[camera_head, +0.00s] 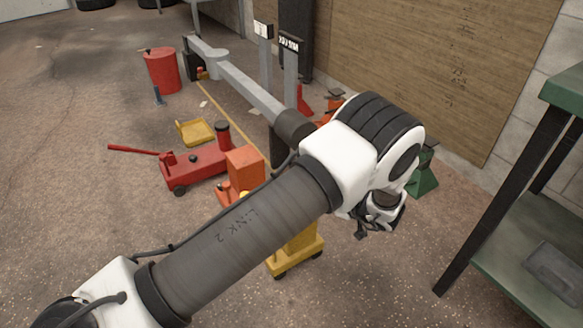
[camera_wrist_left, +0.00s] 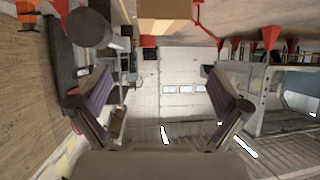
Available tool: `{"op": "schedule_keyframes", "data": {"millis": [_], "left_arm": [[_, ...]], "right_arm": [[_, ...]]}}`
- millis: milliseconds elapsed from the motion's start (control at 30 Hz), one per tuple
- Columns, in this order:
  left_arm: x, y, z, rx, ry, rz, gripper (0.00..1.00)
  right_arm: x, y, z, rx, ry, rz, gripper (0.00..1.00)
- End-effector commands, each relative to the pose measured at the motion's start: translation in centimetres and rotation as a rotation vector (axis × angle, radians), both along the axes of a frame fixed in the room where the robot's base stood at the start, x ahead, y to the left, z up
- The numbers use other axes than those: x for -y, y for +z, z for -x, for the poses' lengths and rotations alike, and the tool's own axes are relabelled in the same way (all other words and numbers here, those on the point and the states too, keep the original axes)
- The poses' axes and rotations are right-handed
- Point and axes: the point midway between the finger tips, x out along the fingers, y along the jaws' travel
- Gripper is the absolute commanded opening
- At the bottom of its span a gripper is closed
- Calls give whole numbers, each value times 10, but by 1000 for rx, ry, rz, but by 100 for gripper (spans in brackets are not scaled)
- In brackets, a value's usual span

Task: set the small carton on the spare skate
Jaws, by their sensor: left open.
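My left gripper (camera_head: 378,218) hangs at the end of the left arm, right of centre in the head view. In the left wrist view its two fingers (camera_wrist_left: 157,80) stand wide apart with nothing between them. A plain brown box, possibly the small carton (camera_wrist_left: 166,10), shows at the top edge of that view, beyond the fingers and partly cut off. I cannot make out the carton in the head view. A low yellow platform (camera_head: 195,131), possibly the spare skate, lies on the floor behind the red jack. A yellow wheeled thing (camera_head: 296,256) is partly hidden under my arm. My right gripper is not in view.
A red floor jack (camera_head: 195,166) with a long handle and an orange block (camera_head: 245,163) stand left of my arm. A long grey beam (camera_head: 243,83) runs behind. A green bench (camera_head: 520,235) stands at right. A red drum (camera_head: 163,70) is farther back. The left floor is clear.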

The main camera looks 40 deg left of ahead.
Motion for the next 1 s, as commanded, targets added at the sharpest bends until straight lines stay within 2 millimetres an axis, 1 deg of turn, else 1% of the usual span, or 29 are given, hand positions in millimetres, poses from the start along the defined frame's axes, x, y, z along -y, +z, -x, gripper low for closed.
{"op": "schedule_keyframes", "data": {"millis": [67, 167, 267, 333, 367, 400, 467, 500, 567, 600, 633, 700, 733, 800, 1000], "left_arm": [[-2, -2, 1, -6, -7, -4, 100], [-15, -14, 9, -51, -75, -27, 100], [-37, -44, 31, -164, -244, -41, 100], [-45, -76, 61, -285, -412, -7, 100], [-46, -91, 79, -343, -488, 27, 100], [-43, -111, 106, -422, -587, 85, 100], [-32, -137, 154, -541, -728, 201, 100], [-22, -150, 190, -616, -812, 291, 100], [-4, -160, 243, -711, -916, 431, 100], [8, -162, 274, -765, -971, 518, 100], [15, -162, 294, -795, -1006, 575, 100], [30, -158, 328, -846, -1061, 676, 100], [33, -156, 337, -857, -1076, 702, 100], [38, -154, 348, -873, -1096, 736, 100], [39, -154, 348, -873, -1101, 737, 100]], "right_arm": [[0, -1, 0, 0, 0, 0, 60], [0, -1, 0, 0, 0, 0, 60], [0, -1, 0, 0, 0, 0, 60], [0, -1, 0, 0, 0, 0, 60], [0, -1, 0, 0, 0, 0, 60], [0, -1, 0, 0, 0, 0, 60], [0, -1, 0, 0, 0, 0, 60], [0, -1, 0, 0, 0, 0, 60], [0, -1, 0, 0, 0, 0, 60], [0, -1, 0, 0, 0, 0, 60], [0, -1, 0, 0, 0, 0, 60], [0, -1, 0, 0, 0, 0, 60], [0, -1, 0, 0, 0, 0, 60], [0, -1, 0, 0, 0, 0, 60], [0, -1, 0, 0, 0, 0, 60]]}}
